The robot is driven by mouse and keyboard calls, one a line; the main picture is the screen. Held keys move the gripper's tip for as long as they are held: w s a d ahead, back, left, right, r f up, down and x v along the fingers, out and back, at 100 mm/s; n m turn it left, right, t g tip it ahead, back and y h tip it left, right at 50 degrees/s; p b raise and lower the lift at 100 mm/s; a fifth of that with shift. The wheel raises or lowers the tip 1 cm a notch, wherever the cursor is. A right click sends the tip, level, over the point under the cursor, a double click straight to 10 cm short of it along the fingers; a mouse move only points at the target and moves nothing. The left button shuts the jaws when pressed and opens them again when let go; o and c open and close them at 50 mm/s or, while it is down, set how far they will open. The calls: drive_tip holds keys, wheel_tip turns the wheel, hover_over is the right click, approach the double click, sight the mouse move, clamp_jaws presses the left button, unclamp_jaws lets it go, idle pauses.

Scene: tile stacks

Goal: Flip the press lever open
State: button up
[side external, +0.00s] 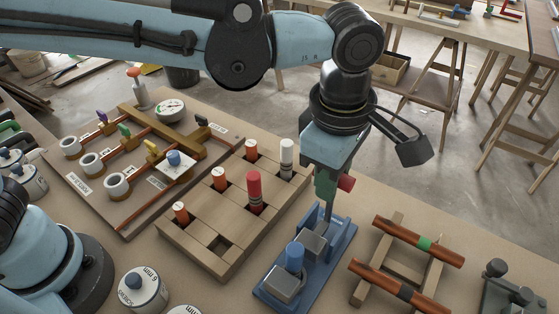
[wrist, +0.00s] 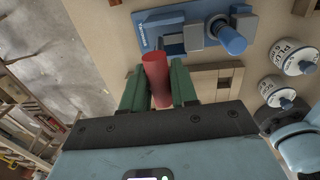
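The press (side external: 305,262) is a blue base with grey blocks and a blue cylinder (side external: 294,256), on the table at front centre. It also shows at the top of the wrist view (wrist: 172,30). A thin grey lever arm (side external: 329,208) stands roughly upright from the far end of the base and has a red handle (side external: 346,182) at its top. My gripper (side external: 327,186) points down above that end. In the wrist view its green fingers (wrist: 160,88) lie against both sides of the red handle (wrist: 155,72), with no clear gap.
A wooden block with red, orange and white pegs (side external: 213,243) stands left of the press. A wooden frame with copper pipes (side external: 398,285) stands close on the right. A valve board (side external: 120,205) lies further left. White canisters (side external: 141,289) stand at front left.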

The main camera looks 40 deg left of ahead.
clamp_jaws()
drive_tip(key=shift+s+f, duration=0.15)
drive_tip(key=shift+s, duration=0.65)
drive_tip(key=o, duration=0.8)
unclamp_jaws()
drive_tip(key=r, duration=0.8)
drive_tip(key=s+r, duration=0.1)
drive_tip(key=r, duration=0.3)
